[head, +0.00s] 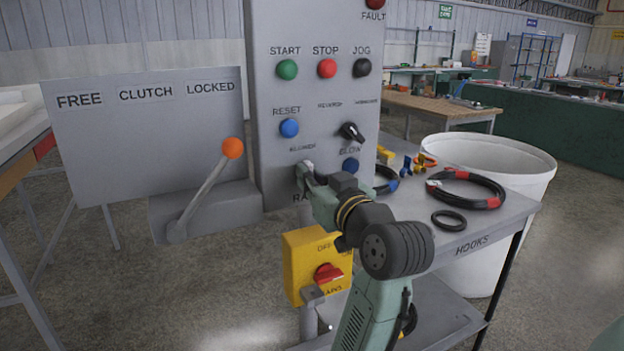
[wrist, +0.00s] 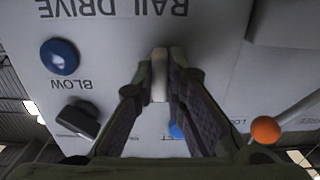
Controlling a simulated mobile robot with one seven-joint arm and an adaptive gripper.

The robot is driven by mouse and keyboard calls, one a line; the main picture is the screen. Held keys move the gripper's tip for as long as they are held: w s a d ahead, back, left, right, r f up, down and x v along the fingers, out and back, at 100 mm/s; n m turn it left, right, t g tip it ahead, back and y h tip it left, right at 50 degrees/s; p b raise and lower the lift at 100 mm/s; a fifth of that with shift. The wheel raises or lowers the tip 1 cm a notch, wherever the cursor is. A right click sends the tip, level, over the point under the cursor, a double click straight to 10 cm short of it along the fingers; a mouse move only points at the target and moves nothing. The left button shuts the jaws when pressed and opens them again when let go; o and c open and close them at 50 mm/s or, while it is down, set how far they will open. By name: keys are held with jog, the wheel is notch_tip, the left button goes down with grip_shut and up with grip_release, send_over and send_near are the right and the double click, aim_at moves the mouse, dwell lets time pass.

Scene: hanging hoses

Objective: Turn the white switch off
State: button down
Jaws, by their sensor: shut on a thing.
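The white switch (wrist: 159,70) is a short pale lever on the grey control panel (head: 285,25), by the RAIL DRIVE label. In the wrist view, which is upside down, my gripper (wrist: 159,88) has its two dark fingers closed on either side of the lever. In the head view my gripper (head: 308,178) reaches the panel's lower part from the right and front. There the fingers and wrist hide most of the switch and its label. I cannot read the switch's on or off marks.
A blue button (head: 350,165) and a black selector knob (head: 352,132) sit close above my gripper. An orange-knobbed lever (head: 232,148) stands to the left. A yellow box with a red knob (head: 328,273) is below. A cart with hoses (head: 466,190) is at right.

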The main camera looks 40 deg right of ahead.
jog(key=c, duration=1.6)
grip_release()
jog(key=shift+c, duration=0.2)
jog(key=shift+s, duration=0.1)
jog(key=v, duration=1.1)
jog(key=shift+s+a, duration=0.2)
jog(key=shift+s, duration=0.2)
jog(key=shift+s, duration=0.1)
